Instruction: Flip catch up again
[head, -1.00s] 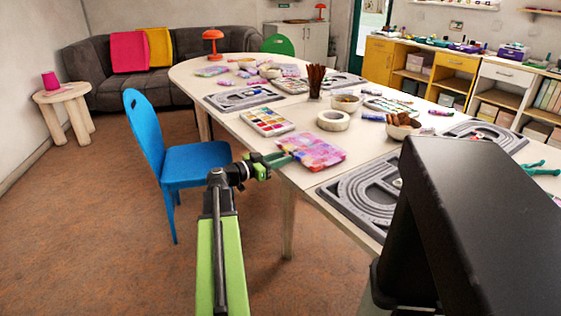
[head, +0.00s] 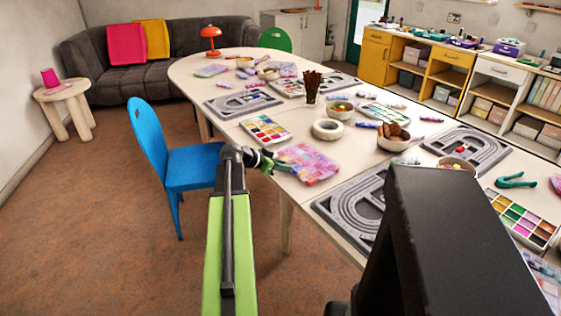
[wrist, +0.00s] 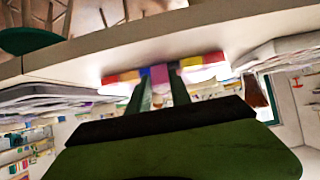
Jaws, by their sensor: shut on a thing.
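A flat pink and purple bead box (head: 308,164) with a lid lies near the left edge of the long table. My gripper (head: 275,166) is at its left side, fingertips against the box edge. In the wrist view, my gripper (wrist: 161,88) points at the box's side, where a row of coloured compartments (wrist: 160,73) shows. The fingers are closed on a small part at that edge, which I take to be the catch. The catch is too small and hidden by the fingers to tell whether it is up or down.
A blue chair (head: 190,165) stands close left of my arm. Open floor lies to the left.

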